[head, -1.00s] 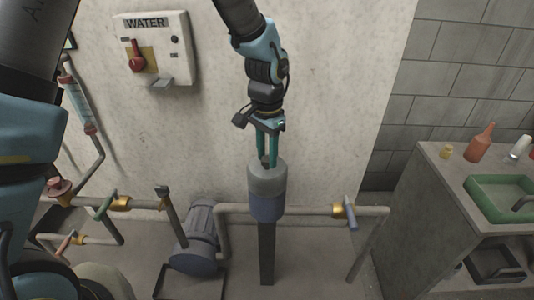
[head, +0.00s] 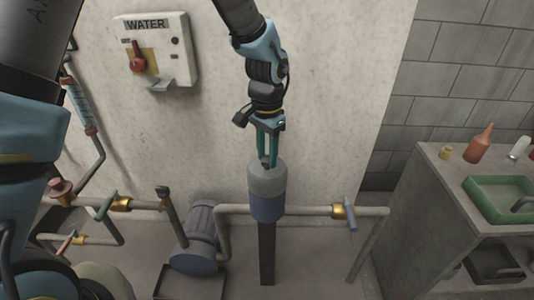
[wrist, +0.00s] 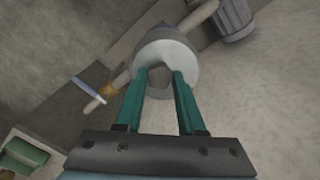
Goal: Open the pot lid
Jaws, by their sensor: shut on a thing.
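The pot is a cylinder with a blue-grey body (head: 267,206) on a dark post. Its grey round lid (head: 268,180) sits on top, and I see no clear gap between them. My gripper (head: 266,163) points down from above with its green fingers at the top of the lid. It is shut on the small dark knob at the lid's centre. In the wrist view the lid (wrist: 183,52) is a pale disc, and the fingertips of my gripper (wrist: 162,74) are on either side of its knob (wrist: 160,72).
A pipe with a brass valve (head: 343,211) runs right from behind the pot. A motor (head: 197,238) stands to the left. A water control box (head: 153,48) hangs on the wall. A counter (head: 440,190) with a green tray (head: 478,212) and bottle (head: 480,143) is at right.

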